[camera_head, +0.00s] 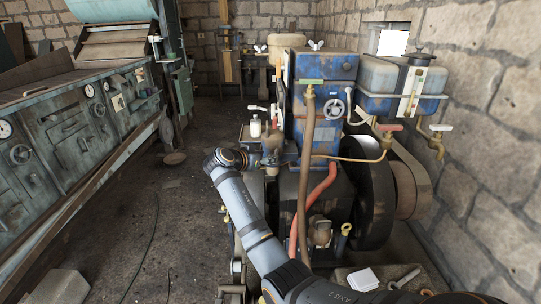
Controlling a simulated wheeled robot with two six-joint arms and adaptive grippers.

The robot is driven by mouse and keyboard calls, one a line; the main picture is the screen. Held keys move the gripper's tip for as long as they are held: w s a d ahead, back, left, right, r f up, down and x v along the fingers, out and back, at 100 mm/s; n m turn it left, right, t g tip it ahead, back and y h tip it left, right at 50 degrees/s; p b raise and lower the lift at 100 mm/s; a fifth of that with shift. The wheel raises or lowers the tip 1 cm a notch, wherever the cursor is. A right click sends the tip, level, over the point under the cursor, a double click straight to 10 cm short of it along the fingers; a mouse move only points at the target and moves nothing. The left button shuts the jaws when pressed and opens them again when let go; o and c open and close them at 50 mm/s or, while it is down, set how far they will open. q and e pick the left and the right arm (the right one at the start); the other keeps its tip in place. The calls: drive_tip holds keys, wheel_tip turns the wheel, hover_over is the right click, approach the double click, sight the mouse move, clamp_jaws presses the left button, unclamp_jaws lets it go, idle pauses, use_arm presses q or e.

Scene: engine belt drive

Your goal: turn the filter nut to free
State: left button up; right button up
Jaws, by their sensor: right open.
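The engine has a worn blue upper block (322,115) and a dark lower body. My right arm rises from the bottom right and bends at a joint on the left of the engine. My right gripper (270,157) is small here, close against the engine's left front, below small fittings. It is open, and I see nothing held in it. I cannot pick out the filter nut for certain; small metal fittings (273,136) and a small pale bottle-like part (255,127) sit just above the gripper. Whether the gripper touches any of them is unclear. My left gripper is not in view.
A brown hose (307,160) and a red hose (328,182) run down the engine's front. A dark flywheel (374,195) with a belt (411,185) stands at right. A blue tank (393,78) is above. A green control bench (75,125) lines the left; the floor between is mostly open.

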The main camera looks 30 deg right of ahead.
drive_tip(key=x, duration=0.4)
clamp_jaws()
